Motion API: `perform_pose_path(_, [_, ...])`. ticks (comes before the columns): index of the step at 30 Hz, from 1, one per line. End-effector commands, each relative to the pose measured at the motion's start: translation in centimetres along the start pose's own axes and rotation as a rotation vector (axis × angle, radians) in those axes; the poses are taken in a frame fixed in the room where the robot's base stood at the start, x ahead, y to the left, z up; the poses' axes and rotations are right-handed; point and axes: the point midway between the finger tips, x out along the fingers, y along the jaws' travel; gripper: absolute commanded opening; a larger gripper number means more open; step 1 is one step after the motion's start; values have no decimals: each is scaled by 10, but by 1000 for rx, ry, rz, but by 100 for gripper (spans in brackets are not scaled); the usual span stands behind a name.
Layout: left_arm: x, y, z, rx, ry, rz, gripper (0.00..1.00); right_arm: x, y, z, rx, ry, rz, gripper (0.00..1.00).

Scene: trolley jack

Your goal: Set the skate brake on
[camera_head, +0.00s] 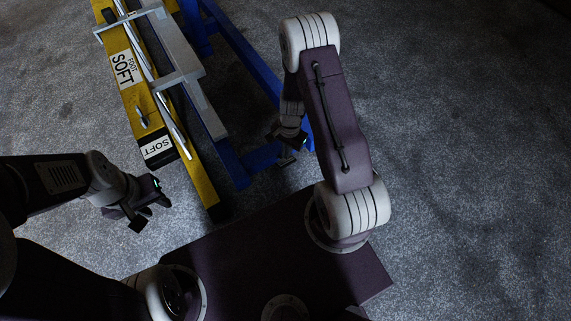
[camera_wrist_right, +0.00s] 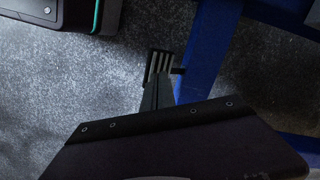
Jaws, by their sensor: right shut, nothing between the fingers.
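A yellow beam (camera_head: 128,78) with SOFT and FOOT labels lies at the upper left of the head view, beside a blue frame (camera_head: 240,55). I cannot make out which part is the skate brake. My right gripper (camera_head: 287,160) is low beside the blue frame, near its lower end. In the right wrist view my right gripper (camera_wrist_right: 160,63) is shut and empty, with its tip close to a blue bar (camera_wrist_right: 207,50); contact cannot be told. My left gripper (camera_head: 150,213) hangs left of the yellow beam's near end, apart from it; its jaw gap is unclear.
Grey metal rails and brackets (camera_head: 185,78) run along the yellow beam. A small oval metal part (camera_head: 141,118) sits on the beam near its SOFT label. Grey carpet (camera_head: 460,150) is clear on the right. My base is close to the beam's near end.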

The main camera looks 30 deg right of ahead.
Motion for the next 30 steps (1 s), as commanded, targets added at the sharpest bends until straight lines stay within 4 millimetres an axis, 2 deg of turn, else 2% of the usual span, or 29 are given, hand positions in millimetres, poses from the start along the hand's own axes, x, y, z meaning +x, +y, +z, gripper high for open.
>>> perform_pose_path(1, [11,0,1,0,0,0,36,11,0,-1,0,0,0,0])
perform_pose_path(3, [14,0,2,0,0,0,36,14,0,0,0,0,0,0])
perform_pose_path(16, [16,0,2,0,0,0,36,16,0,0,0,0,0,0])
perform_pose_path(26, [45,-1,5,0,0,0,36,54,0,-4,1,1,-1,0])
perform_pose_path(30, [45,-1,5,0,0,0,36,55,-1,-5,0,2,-2,0])
